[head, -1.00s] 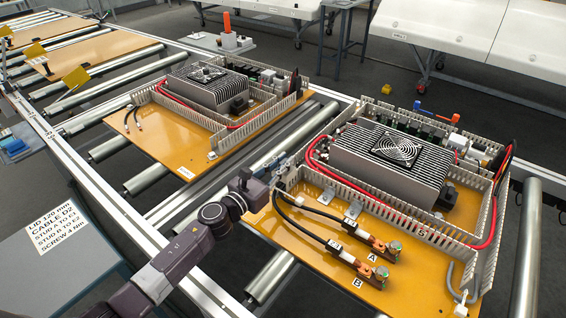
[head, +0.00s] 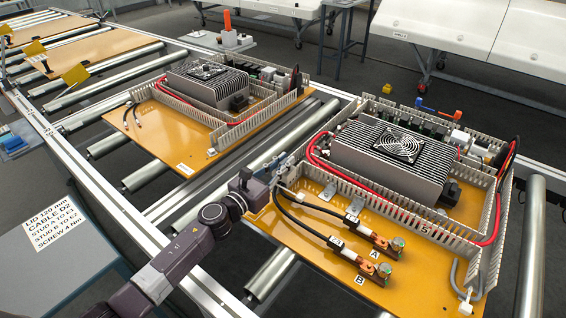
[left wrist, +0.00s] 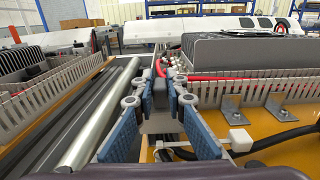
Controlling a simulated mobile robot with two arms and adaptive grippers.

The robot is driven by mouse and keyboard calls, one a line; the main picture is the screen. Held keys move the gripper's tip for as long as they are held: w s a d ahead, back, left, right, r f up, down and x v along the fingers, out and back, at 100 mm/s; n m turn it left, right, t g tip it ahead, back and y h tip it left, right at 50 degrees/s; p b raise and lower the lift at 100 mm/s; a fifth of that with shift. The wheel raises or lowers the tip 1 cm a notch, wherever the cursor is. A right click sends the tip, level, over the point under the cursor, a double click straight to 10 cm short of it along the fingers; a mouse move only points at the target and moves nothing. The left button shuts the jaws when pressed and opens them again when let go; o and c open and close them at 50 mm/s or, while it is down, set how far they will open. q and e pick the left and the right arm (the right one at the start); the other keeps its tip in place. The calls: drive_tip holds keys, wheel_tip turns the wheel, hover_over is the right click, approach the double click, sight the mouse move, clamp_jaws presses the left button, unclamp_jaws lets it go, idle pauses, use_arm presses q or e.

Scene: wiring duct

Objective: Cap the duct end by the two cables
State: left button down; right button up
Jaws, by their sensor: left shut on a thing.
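The near board (head: 290,238) carries a grey slotted wiring duct (head: 385,208). Two black cables (head: 305,229) leave by its left end and run to copper lugs (head: 376,275) at the labels A and B. My left gripper (head: 281,166) is at that left duct end, close to the cables. In the left wrist view its blue finger pads (left wrist: 160,108) stand on both sides of a small grey piece, probably the end cap (left wrist: 160,122), and it is shut on it. Whether the piece touches the duct is hidden. My right gripper is not in view.
A finned heatsink with a fan (head: 392,158) stands behind the duct. Metal brackets (head: 328,190) and a white cable tie mount (left wrist: 240,140) sit close to the gripper. Rollers (head: 272,274) and a second board (head: 150,135) lie to the left.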

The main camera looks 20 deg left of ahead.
use_arm(q)
drive_tip(key=c, duration=1.9)
unclamp_jaws()
drive_tip(key=shift+f, duration=0.2)
drive_tip(key=shift+s, duration=0.15)
drive_tip(key=v, duration=0.7)
drive_tip(key=shift+s, duration=0.15)
drive_tip(key=shift+s+a+r, duration=0.1)
drive_tip(key=shift+s+a, duration=0.05)
drive_tip(key=shift+s, duration=0.05)
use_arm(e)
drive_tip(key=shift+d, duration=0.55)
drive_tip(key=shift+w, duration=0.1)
